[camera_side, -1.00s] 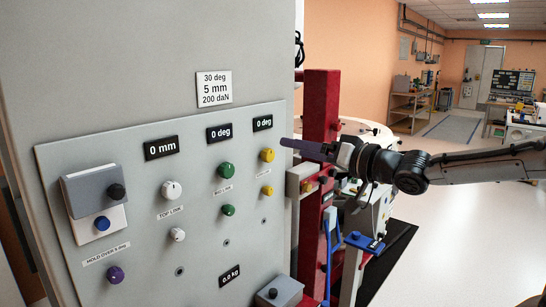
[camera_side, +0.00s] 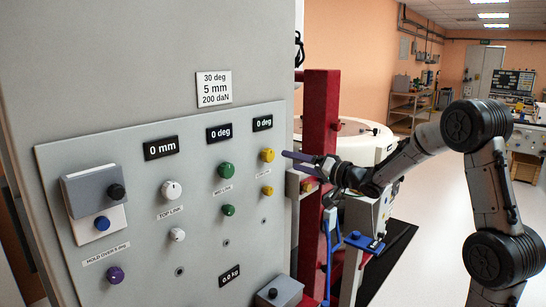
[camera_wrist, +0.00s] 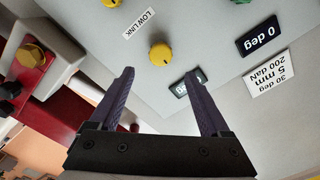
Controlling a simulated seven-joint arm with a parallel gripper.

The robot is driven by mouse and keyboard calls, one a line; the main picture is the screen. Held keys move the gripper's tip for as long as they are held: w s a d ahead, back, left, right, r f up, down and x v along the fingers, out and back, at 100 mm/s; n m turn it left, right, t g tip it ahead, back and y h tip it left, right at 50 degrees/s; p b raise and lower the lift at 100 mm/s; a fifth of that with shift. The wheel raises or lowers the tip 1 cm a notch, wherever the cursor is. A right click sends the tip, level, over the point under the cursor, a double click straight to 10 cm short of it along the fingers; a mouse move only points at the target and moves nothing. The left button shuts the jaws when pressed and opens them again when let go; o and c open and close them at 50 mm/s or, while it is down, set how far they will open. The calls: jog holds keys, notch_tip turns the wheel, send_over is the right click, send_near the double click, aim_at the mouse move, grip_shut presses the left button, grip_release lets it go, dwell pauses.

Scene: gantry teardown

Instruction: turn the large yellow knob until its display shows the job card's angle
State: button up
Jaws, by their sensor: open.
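The large yellow knob (camera_side: 267,155) is on the grey panel, under a display (camera_side: 262,123) reading 0 deg. In the wrist view the knob (camera_wrist: 160,54) lies just beyond and between the fingertips, apart from them. A finger partly hides its display (camera_wrist: 186,88) there. My gripper (camera_side: 290,160) is open and empty, right of the knob in the side view; its two purple fingers (camera_wrist: 159,74) spread toward the panel in the wrist view. The job card (camera_side: 214,88) reads 30 deg, 5 mm, 200 daN.
A smaller yellow knob (camera_side: 267,190) sits below the large one, with green knobs (camera_side: 225,169) to the left. A red post (camera_side: 320,120) stands close behind my gripper. A red module with a yellow knob (camera_wrist: 30,55) shows at left in the wrist view.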

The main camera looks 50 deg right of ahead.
aim_at(272, 155)
jog(key=w, duration=0.8)
jog(key=shift+w, duration=0.3)
jog(key=shift+c, duration=0.3)
grip_shut()
